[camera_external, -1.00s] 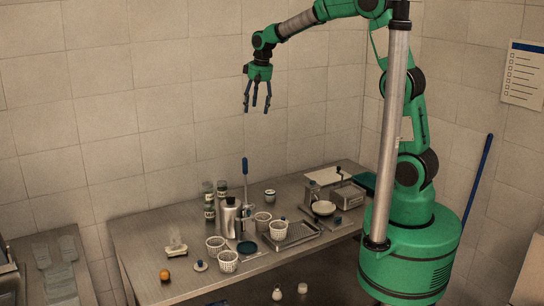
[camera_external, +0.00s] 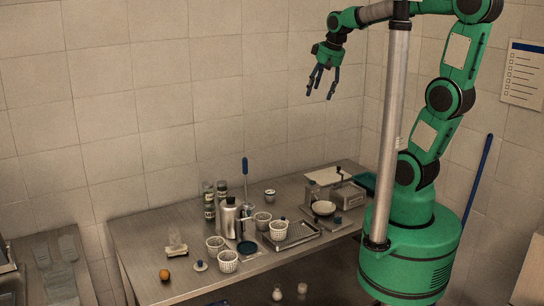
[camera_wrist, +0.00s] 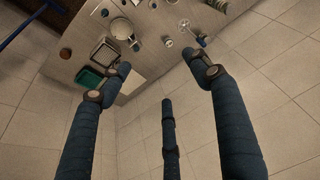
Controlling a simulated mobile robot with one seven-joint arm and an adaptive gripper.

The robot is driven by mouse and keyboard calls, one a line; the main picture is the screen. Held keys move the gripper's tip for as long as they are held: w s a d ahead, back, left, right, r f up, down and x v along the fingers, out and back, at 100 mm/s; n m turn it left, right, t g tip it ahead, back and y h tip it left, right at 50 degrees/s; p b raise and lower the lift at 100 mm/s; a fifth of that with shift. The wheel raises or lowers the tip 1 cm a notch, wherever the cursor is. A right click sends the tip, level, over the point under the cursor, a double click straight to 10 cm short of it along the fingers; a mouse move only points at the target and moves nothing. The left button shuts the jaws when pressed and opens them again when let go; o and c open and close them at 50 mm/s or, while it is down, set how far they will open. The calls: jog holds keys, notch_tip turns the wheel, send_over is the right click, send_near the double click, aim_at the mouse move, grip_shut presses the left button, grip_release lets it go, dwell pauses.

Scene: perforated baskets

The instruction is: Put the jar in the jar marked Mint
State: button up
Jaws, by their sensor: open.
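My gripper (camera_external: 321,90) is open and empty, high above the back right of the table, in front of the wall. Its three fingers also show spread apart in the wrist view (camera_wrist: 157,78). Glass jars with green labels (camera_external: 209,206) stand at the back left of the table, beside a metal canister. A small pale jar-like pot (camera_external: 269,195) stands alone near the back edge. White perforated baskets stand around the middle, one at the front (camera_external: 228,262) and one by the tray (camera_external: 279,230). No label is readable, so I cannot tell which is marked Mint.
The metal canister (camera_external: 228,218) and a tall blue-handled tool (camera_external: 245,172) stand mid-table. A metal tray (camera_external: 296,233), a white bowl (camera_external: 323,208) and a boxy appliance (camera_external: 345,196) are on the right. An orange ball (camera_external: 164,274) lies front left. The table's left end is mostly clear.

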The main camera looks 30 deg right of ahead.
jog(key=s+d+f, duration=0.2)
jog(key=s, duration=0.6)
jog(key=s+d+f+t, duration=0.1)
jog(key=s+d, duration=0.2)
jog(key=s, duration=0.5)
jog(key=shift+d+f+m+h, duration=0.2)
jog(key=shift+f+m+h, duration=0.1)
jog(key=shift+f, duration=0.05)
notch_tip(320, 180, down, 17)
jog(key=b, duration=1.7)
jog(key=shift+f, duration=0.15)
